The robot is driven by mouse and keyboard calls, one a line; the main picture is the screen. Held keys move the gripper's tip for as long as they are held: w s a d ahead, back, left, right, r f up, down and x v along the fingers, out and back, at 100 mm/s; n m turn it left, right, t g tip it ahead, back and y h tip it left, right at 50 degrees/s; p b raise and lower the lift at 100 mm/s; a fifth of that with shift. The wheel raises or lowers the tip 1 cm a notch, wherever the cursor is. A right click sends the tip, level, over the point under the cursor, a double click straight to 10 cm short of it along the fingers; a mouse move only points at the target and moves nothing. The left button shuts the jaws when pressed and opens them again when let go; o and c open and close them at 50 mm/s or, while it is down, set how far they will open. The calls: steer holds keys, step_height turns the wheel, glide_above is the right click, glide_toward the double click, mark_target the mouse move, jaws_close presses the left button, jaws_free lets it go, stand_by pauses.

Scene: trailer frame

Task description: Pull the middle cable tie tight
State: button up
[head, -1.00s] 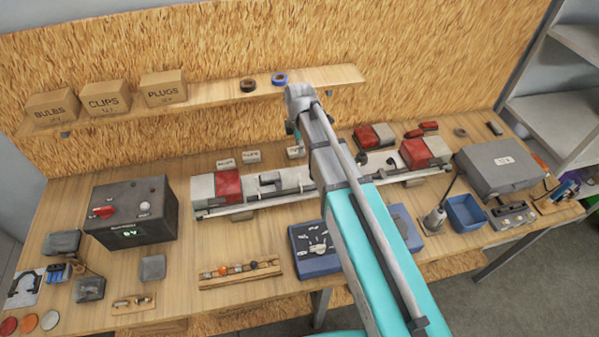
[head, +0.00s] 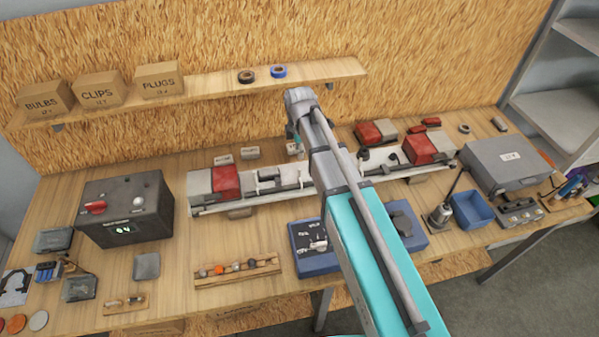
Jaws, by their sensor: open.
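The trailer frame is a long pale bar (head: 235,204) on the bench, with a red and white lamp (head: 226,181) at its left and another (head: 421,149) at its right. A grey bracket-like piece (head: 268,176) sits on the bar right of the left lamp. Small dark parts (head: 364,155) show right of my arm. My arm crosses the middle of the bar and hides it. I cannot make out the middle cable tie.
A black box with a green display (head: 125,213) stands left. A blue tray (head: 306,266) and a wooden rack (head: 237,270) lie in front of the bar. A grey case (head: 505,161) and blue bin (head: 472,210) are at the right. A shelf with boxes (head: 160,80) hangs behind.

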steer(key=shift+f+b, duration=4.2)
steer(key=shift+f, duration=0.3)
jaws_close()
